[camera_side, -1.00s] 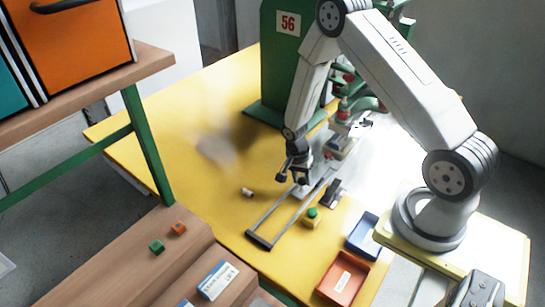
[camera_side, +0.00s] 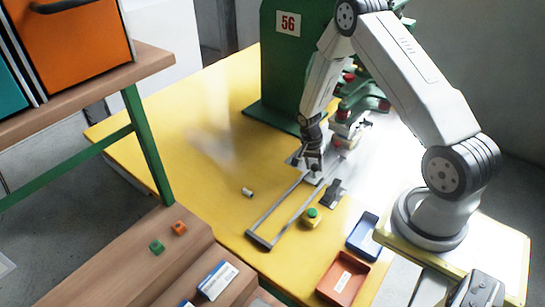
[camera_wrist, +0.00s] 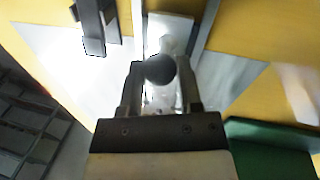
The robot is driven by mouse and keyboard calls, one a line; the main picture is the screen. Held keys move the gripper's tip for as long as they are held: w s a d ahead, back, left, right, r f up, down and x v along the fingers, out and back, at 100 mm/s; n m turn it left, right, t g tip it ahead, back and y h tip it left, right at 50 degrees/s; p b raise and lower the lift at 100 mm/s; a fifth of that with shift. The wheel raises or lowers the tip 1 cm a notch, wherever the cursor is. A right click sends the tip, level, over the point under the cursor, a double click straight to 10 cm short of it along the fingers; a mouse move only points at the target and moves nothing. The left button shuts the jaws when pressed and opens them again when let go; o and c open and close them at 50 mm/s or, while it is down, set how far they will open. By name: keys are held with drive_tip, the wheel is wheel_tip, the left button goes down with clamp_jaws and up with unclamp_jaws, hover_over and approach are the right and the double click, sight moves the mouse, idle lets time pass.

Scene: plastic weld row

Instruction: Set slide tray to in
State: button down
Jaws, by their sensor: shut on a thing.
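The slide tray, a pale plate (camera_side: 314,179), sits between two grey rails (camera_side: 272,212) at their end near the green machine. In the wrist view the plate (camera_wrist: 172,25) shows between the rails, with a dark round knob (camera_wrist: 160,69) on it. My gripper (camera_side: 314,167) is over the tray and shut on the knob. In the wrist view the two fingers of my gripper (camera_wrist: 160,80) stand on either side of the knob. My gripper partly hides the tray in the side view.
The green machine (camera_side: 282,75) marked 56 stands behind the rails. A dark bracket (camera_side: 334,192) and a green-topped yellow button box (camera_side: 311,218) stand right of the rails. Blue (camera_side: 363,236) and orange (camera_side: 343,279) bins are at the front right. A small cylinder (camera_side: 247,192) lies left of the rails.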

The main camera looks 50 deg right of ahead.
sight(325, 167)
drive_tip(key=d, duration=0.5)
drive_tip(key=shift+d, duration=0.4)
drive_tip(key=shift+c, duration=1.4)
unclamp_jaws()
drive_tip(key=shift+a+r, duration=0.1)
wheel_tip(325, 167, up, 8)
drive_tip(key=w, duration=0.1)
drive_tip(key=shift+w+f, duration=0.25)
drive_tip(key=shift+a, duration=0.15)
